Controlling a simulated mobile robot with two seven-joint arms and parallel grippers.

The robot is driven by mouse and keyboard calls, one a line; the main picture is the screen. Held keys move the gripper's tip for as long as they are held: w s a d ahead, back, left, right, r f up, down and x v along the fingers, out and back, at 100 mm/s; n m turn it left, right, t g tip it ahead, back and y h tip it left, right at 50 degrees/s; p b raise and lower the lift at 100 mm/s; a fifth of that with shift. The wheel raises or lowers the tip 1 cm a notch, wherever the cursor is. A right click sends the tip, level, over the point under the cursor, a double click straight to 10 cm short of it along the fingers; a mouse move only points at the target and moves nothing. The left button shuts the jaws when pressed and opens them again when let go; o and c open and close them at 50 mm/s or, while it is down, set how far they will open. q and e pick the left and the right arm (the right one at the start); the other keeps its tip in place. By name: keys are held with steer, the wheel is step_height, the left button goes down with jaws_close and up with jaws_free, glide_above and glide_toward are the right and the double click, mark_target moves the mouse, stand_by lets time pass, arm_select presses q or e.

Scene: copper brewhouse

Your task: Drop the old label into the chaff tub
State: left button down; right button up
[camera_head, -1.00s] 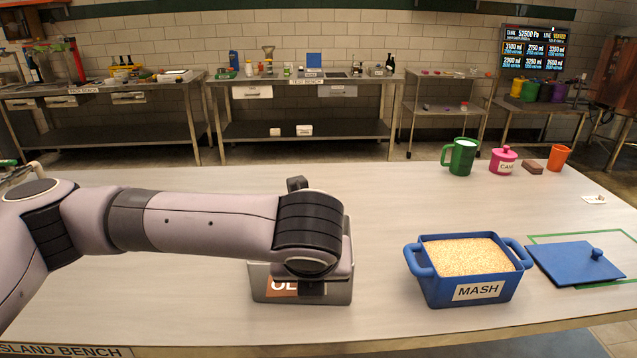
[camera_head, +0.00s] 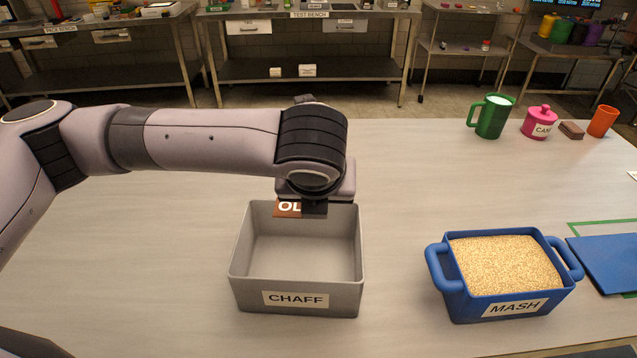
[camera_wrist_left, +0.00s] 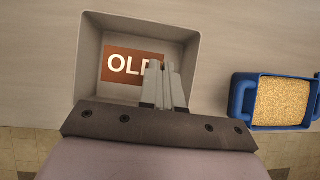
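The old label (camera_head: 287,208) is a small brown plate with white lettering. My left gripper (camera_head: 314,207) is shut on its right edge and holds it at the far rim of the grey chaff tub (camera_head: 297,298) in the head view. In the left wrist view the label (camera_wrist_left: 130,66) lies over the tub's inside, within its walls (camera_wrist_left: 186,32), and the finger pair (camera_wrist_left: 163,85) covers its right end. Its exact height above the tub is hard to tell. The visible tub floor is empty. My right gripper is not in view.
A blue mash pot (camera_head: 463,293) full of grain stands right of the tub, with a blue lid (camera_head: 607,262) beyond it. A green mug (camera_head: 492,118), pink pot (camera_head: 540,124), brown block (camera_head: 571,130) and orange cup (camera_head: 602,122) stand at the back right.

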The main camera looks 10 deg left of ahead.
arm_select(q)
steer(key=shift+s+f, duration=0.15)
steer(key=shift+f, duration=0.35)
step_height(320, 180, down, 4)
steer(key=shift+r, duration=0.1)
step_height(320, 180, down, 7)
steer(key=b, duration=0.9)
steer(key=c, duration=1.3)
jaws_free()
steer(key=shift+o, duration=0.2)
steer(key=shift+r, duration=0.1)
